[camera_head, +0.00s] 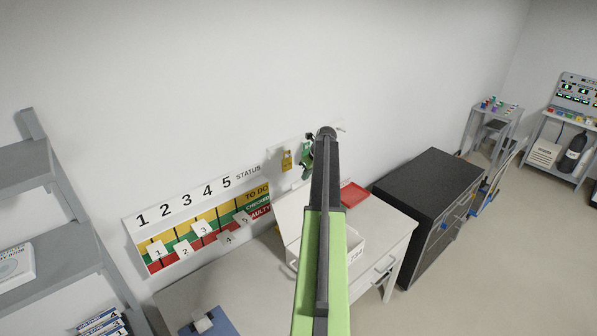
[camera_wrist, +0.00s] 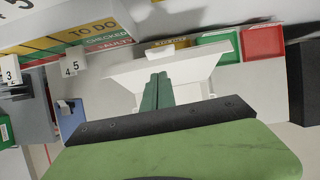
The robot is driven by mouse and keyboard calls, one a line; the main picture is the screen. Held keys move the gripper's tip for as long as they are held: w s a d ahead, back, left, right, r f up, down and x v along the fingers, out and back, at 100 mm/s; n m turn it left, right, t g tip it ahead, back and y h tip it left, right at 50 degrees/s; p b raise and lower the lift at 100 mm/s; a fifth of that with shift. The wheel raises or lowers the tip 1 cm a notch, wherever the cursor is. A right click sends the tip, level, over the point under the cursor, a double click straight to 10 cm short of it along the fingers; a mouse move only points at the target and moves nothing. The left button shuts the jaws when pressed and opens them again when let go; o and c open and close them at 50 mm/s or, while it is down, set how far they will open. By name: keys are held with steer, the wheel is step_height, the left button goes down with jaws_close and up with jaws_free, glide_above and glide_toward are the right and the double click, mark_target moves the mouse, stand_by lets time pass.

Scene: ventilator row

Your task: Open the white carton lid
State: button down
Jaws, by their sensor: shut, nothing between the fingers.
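The arm hides the fingertips in the head view.
The desk (camera_head: 395,225) carries a red tray (camera_head: 353,194) behind the carton and a blue item (camera_head: 208,322) at the front left. A status board (camera_head: 200,228) and a yellow padlock (camera_head: 286,161) are on the wall. A black-topped cabinet (camera_head: 430,190) stands right of the desk.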

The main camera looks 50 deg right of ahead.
steer(key=s+a, duration=0.1)
steer(key=s, duration=0.7)
steer(key=shift+s+a, duration=0.25)
steer(key=shift+s, duration=0.05)
steer(key=shift+f, duration=0.1)
steer(key=w+a+f+n+g+y+b, duration=0.1)
steer(key=w+a+f+n+b, duration=0.4)
steer(key=a, duration=0.7)
steer(key=w+a+f+n+b, duration=0.35)
steer(key=w+a+n, duration=0.2)
steer(key=a, duration=0.65)
steer(key=w+a+f+n+g+y+b, duration=0.1)
steer(key=w+a+f+n+b, duration=0.5)
steer(key=a, duration=0.5)
steer(key=s+a+f+n+g+b, duration=0.1)
steer(key=s+a+f+n+b, duration=0.1)
steer(key=a+n, duration=0.5)
steer(key=s+a+f+n+g+b, duration=0.1)
steer(key=s+a+f+n+b, duration=0.2)
steer(key=a, duration=1.4)
steer(key=s+a+f+n+h+b, duration=0.1)
steer(key=a+f+n+b, duration=0.3)
steer(key=a+n, duration=0.7)
step_height(320, 180, down, 2)
steer(key=shift+s+a+f+n+g, duration=0.2)
steer(key=shift+s+a+n+g, duration=0.2)
steer(key=shift+s+a, duration=0.25)
steer(key=shift+d, duration=0.1)
